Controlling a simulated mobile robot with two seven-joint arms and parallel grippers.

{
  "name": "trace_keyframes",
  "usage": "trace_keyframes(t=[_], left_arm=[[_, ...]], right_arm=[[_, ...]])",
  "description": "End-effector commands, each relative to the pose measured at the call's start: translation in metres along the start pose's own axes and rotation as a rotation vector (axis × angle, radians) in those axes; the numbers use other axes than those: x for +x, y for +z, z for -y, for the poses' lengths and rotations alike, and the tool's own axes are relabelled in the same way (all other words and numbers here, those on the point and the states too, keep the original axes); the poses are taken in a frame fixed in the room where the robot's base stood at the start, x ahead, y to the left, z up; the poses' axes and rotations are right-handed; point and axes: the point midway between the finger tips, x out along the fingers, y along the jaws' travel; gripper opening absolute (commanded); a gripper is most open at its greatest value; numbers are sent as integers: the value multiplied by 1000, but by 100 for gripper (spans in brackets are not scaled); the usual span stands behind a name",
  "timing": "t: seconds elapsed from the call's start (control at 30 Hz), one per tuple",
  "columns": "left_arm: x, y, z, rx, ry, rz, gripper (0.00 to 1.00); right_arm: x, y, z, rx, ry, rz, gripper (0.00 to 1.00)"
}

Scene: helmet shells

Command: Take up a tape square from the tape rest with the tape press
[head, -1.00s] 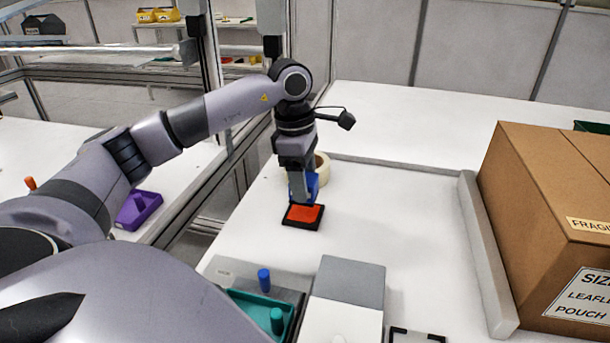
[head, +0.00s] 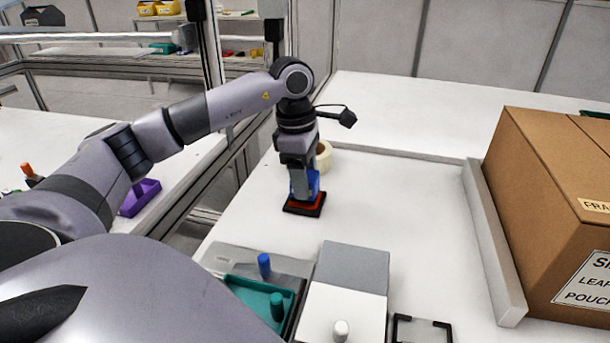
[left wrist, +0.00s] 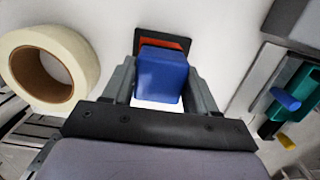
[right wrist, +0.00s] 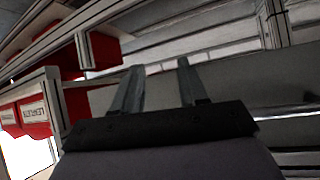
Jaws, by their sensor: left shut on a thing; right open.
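The blue tape press (left wrist: 162,74) is a block clamped between the two fingers of my left gripper (left wrist: 160,85); it also shows in the head view (head: 313,186). The tape rest is a small black-edged square on the table with an orange-red top (head: 308,207). The press stands over the orange square, upright, its lower end at or very near the surface; I cannot tell if they touch. The rest's far edge shows in the left wrist view (left wrist: 183,43). My right gripper (right wrist: 156,75) is open and empty, away from the table.
A cream tape roll (head: 324,156) stands just behind the rest. In front are a teal tray (head: 250,293) with pegs, a grey-white block (head: 352,270) and a black bracket (head: 423,321). A raised strip (head: 490,240) and a large carton (head: 560,200) bound the right. The table between is clear.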

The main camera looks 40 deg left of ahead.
Motion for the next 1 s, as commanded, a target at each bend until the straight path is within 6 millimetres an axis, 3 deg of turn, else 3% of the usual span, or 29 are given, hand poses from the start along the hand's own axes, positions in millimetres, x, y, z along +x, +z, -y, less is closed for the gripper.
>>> trace_keyframes(t=[1.0], left_arm=[[9,-1,0,0,1,1,33]], right_arm=[[4,6,0,3,1,1,43]])
